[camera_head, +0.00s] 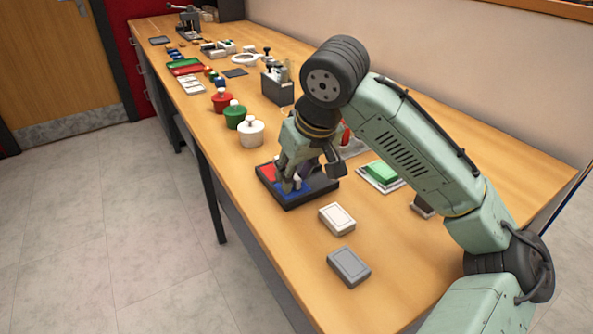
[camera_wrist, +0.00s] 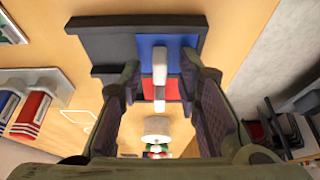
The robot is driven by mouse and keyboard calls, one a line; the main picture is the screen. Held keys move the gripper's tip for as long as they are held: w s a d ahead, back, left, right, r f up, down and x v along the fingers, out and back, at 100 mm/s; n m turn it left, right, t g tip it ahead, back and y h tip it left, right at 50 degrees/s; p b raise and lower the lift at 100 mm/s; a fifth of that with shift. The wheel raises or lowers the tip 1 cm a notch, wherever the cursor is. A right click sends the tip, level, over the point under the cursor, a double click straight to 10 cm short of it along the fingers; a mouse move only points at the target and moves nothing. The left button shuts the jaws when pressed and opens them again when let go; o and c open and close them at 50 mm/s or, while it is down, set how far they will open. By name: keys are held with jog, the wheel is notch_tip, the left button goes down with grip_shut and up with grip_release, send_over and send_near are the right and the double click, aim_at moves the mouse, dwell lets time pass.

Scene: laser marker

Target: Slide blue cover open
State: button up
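A black tray (camera_head: 293,207) lies on the bench with a blue cover (camera_head: 280,190) and a red area (camera_head: 266,171). In the wrist view the blue cover (camera_wrist: 186,42) lies beside a dark grey section of the tray (camera_wrist: 100,47), with the red area (camera_wrist: 172,91) nearer. A white upright handle (camera_wrist: 160,66) stands at the blue cover. My gripper (camera_head: 293,178) is low over the tray. In the wrist view my gripper (camera_wrist: 160,75) is open, with one finger on each side of the handle and visible gaps between. Contact below is hard to see.
A white pot (camera_head: 251,133), a green pot (camera_head: 235,116) and a red pot (camera_head: 221,100) stand behind the tray. A white box (camera_head: 337,218) and a grey box (camera_head: 348,266) lie in front. A green block (camera_head: 382,173) is to the right.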

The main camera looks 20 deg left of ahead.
grip_shut()
dwell(0.7)
